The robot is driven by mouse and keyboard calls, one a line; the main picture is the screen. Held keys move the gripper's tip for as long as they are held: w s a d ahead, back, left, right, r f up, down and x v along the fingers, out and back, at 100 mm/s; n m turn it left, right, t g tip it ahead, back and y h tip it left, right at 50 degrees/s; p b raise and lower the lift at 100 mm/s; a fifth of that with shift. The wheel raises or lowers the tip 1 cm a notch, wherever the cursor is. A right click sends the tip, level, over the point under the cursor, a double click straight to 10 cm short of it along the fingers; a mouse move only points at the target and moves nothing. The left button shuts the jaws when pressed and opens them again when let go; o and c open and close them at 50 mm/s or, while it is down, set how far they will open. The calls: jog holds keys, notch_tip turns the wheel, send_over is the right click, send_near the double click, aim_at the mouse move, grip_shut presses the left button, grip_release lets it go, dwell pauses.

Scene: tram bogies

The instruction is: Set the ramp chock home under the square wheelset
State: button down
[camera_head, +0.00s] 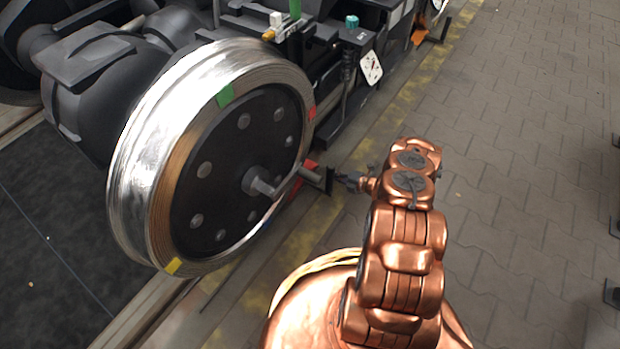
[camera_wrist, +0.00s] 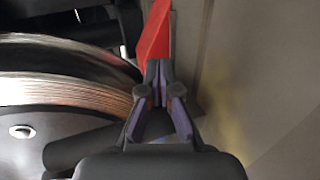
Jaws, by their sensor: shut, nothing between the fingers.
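A large wheel (camera_head: 232,150) with a bright steel tread and a dark bolted face stands on the rail; its rim also shows in the wrist view (camera_wrist: 60,85). A red piece (camera_head: 310,165), probably the ramp chock, sits low at the wheel's right side, partly hidden by a grey bar. In the wrist view the red wedge-like piece (camera_wrist: 154,38) lies just beyond my fingertips. My gripper (camera_head: 332,180) is shut and empty beside it; its fingertips meet in the wrist view (camera_wrist: 160,70). I cannot tell whether they touch the red piece. No square mark is readable.
Bogie frame parts and a hanging marked card (camera_head: 371,67) stand behind. An orange piece (camera_head: 420,37) lies farther along the rail. Paved floor (camera_head: 520,150) at right is mostly clear.

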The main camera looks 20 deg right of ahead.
aim_at(331, 181)
jog(key=shift+s+a+r+p, duration=0.15)
jog(key=shift+s+a+p, duration=0.1)
jog(key=shift+a+p, duration=0.35)
jog(key=shift+s+a+p, duration=0.1)
jog(key=shift+s+p, duration=0.05)
jog(key=shift+p, duration=0.3)
jog(key=shift+s+a+p, duration=0.35)
jog(key=shift+s+a, duration=0.2)
jog(key=shift+a, duration=0.3)
jog(key=shift+a, duration=0.1)
jog(key=shift+s+a+p, duration=0.2)
jog(key=shift+s+a, duration=0.35)
jog(key=shift+a, duration=0.3)
jog(key=shift+s+a+p, duration=0.2)
jog(key=shift+s+a, duration=0.3)
jog(key=shift+a, duration=0.3)
jog(key=shift+s+a, duration=0.35)
jog(key=shift+a, duration=0.25)
jog(key=shift+w+d, duration=0.1)
jog(key=shift+d, duration=0.05)
jog(key=shift+w+d+b, duration=0.2)
jog(key=shift+w+d, duration=0.25)
jog(key=shift+d, duration=0.3)
jog(key=shift+w+d+b, duration=0.15)
jog(key=shift+w+d, duration=0.3)
jog(key=shift+d, duration=0.35)
jog(key=shift+w+d+b, duration=0.2)
jog(key=shift+w+d, duration=0.25)
jog(key=shift+d, duration=0.3)
